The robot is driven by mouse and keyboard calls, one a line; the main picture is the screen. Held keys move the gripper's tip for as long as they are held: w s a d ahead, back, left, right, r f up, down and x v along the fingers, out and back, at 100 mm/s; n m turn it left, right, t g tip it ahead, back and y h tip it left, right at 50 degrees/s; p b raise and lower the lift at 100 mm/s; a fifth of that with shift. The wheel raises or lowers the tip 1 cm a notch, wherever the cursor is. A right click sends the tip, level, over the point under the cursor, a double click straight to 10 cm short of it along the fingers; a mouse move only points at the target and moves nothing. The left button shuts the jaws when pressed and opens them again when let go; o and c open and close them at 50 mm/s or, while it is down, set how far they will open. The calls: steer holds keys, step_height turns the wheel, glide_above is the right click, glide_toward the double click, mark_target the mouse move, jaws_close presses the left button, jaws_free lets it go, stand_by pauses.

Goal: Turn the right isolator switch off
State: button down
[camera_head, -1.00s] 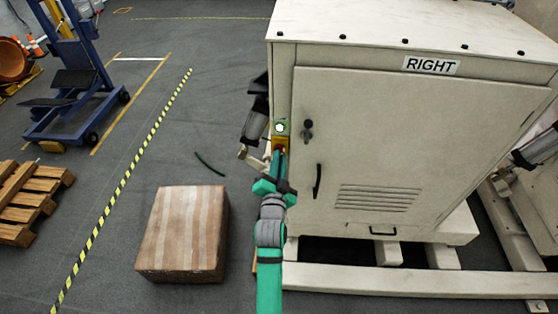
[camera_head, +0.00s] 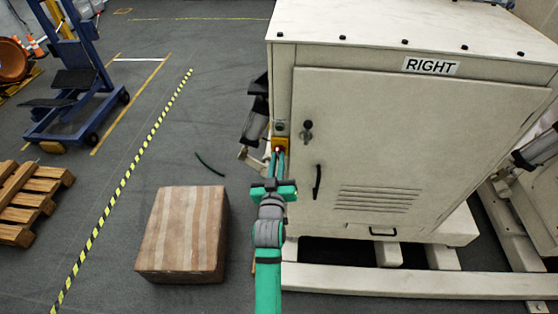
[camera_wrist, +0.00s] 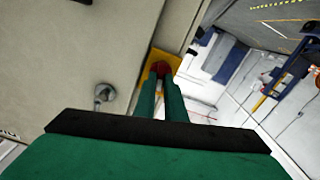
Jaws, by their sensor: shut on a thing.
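The right isolator switch (camera_head: 281,143) is a yellow plate with a red knob on the narrow left strip of the cabinet marked RIGHT (camera_head: 431,65). In the wrist view the red knob (camera_wrist: 160,68) sits between my green fingertips. My gripper (camera_head: 279,154) is shut on the knob, with its body level across in the head view. The fingers hide most of the knob, so its exact angle is hard to read. The small indicator lamp (camera_head: 280,127) just above the switch is unlit.
The cabinet door (camera_head: 400,150) has a key lock (camera_head: 307,130) and a black handle (camera_head: 317,182) close to the right of my arm. A cardboard box (camera_head: 180,235) stands on the floor at lower left. A wooden pallet (camera_head: 30,205) and a blue lift (camera_head: 75,80) are farther left.

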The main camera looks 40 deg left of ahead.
steer(key=n, duration=0.6)
steer(key=shift+r, duration=0.15)
steer(key=shift+n, duration=0.3)
steer(key=c, duration=1.8)
jaws_free()
steer(key=shift+s, duration=0.1)
steer(key=shift+s+f, duration=0.1)
steer(key=shift+f, duration=0.1)
steer(key=v, duration=1)
steer(key=shift+s+d+r, duration=0.1)
steer(key=shift+s+d, duration=0.05)
steer(key=shift+s, duration=0.1)
